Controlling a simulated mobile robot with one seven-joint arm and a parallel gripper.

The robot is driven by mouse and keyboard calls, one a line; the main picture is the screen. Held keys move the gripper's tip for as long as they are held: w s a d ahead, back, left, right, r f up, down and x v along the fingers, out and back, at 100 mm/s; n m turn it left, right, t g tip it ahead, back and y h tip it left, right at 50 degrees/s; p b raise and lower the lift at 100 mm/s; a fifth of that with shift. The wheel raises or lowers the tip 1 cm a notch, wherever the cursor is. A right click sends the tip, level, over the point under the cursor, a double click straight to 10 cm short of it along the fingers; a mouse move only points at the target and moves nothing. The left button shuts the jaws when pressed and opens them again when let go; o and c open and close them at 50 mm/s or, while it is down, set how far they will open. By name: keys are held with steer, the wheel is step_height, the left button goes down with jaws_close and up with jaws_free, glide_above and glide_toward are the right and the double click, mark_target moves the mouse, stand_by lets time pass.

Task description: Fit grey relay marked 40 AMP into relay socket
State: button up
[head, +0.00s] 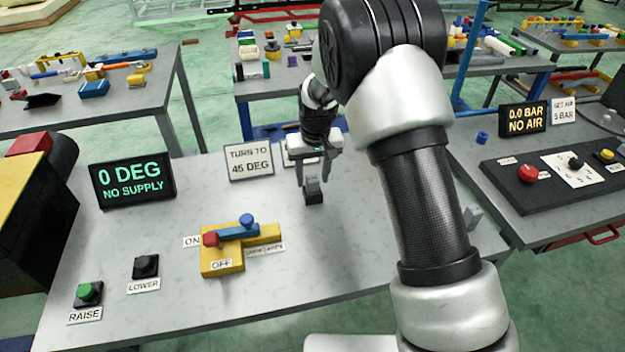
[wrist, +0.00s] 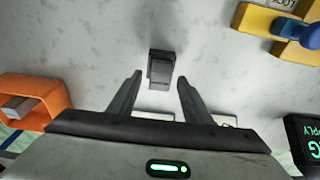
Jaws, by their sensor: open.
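A small upright grey block (head: 312,187) with a black lower part stands on the grey bench, just below my gripper (head: 313,178). It looks like the grey relay on a black socket, but no 40 AMP marking is readable. In the wrist view the dark grey block (wrist: 161,68) lies between and slightly beyond the tips of my gripper (wrist: 160,79). The fingers are open on either side of it, with a gap at each side. Another grey block (wrist: 17,107) shows in an orange holder (wrist: 45,88) at the left of the wrist view.
A yellow base with a blue lever (head: 238,231) stands left of my gripper. A "TURN TO 45 DEG" sign (head: 249,162) and a "0 DEG NO SUPPLY" display (head: 132,180) stand behind it. RAISE (head: 88,293) and LOWER (head: 145,266) buttons sit at front left. My arm hides the bench's right side.

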steer(key=s+d+r, duration=0.3)
steer(key=r, duration=0.6)
steer(key=s+d+r, duration=0.3)
steer(key=r, duration=0.7)
steer(key=s+d+r+m+t, duration=0.1)
steer(key=s+d+r, duration=0.1)
steer(key=s, duration=0.6)
steer(key=s+d+r+m+t, duration=0.1)
steer(key=s+d+r, duration=0.1)
steer(key=s+d, duration=0.3)
steer(key=s+d+r+m+t, duration=0.1)
steer(key=s+d+r, duration=0.2)
steer(key=s, duration=0.9)
steer(key=shift+s+d+t, duration=0.15)
steer(key=shift+d+t, duration=0.25)
step_height(320, 180, up, 3)
steer(key=shift+f+p, duration=0.2)
steer(key=shift+p, duration=0.9)
